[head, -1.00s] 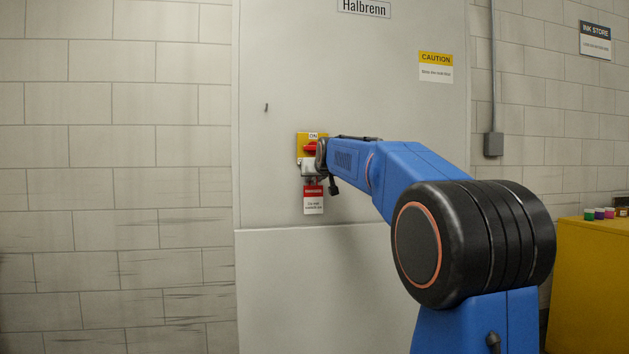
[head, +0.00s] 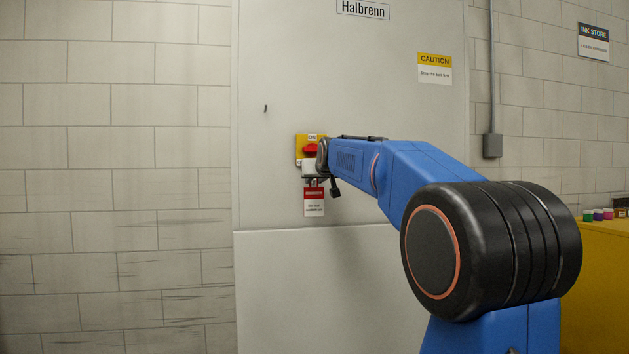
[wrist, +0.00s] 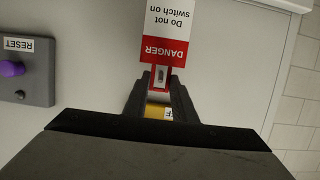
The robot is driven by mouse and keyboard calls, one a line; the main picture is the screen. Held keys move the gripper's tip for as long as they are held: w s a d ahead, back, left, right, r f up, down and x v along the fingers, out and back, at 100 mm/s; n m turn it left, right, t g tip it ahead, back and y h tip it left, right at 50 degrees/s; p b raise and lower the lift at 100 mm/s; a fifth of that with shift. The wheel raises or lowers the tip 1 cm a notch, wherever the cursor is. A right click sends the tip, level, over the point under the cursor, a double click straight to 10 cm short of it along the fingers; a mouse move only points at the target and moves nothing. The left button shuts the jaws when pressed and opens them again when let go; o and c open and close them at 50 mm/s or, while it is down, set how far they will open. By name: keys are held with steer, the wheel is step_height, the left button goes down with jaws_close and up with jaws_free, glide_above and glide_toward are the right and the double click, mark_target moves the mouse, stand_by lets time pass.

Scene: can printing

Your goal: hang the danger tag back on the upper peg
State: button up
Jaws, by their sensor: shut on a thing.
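The danger tag (head: 314,203), white with a red top band, hangs below my gripper (head: 313,176) in the head view. In the wrist view the tag (wrist: 168,30) appears upside down, with its red end at the fingertips of my gripper (wrist: 160,84). My gripper is shut on the tag's top end. A small dark peg (head: 266,108) sticks out of the grey cabinet, up and left of the gripper. The yellow switch plate (head: 300,143) with a red handle (head: 310,149) is just above the gripper. Whether the tag touches the switch is hidden.
The tall grey cabinet (head: 350,280) fills the middle, its face clear around the peg. A caution sign (head: 435,68) is at its upper right. A grey box with a purple button (wrist: 11,68) shows in the wrist view. A yellow cabinet (head: 600,290) stands at right.

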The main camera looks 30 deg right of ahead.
steer(key=shift+s+a, duration=0.25)
steer(key=shift+s, duration=0.65)
steer(key=shift+s+a, duration=0.25)
steer(key=shift+s, duration=0.6)
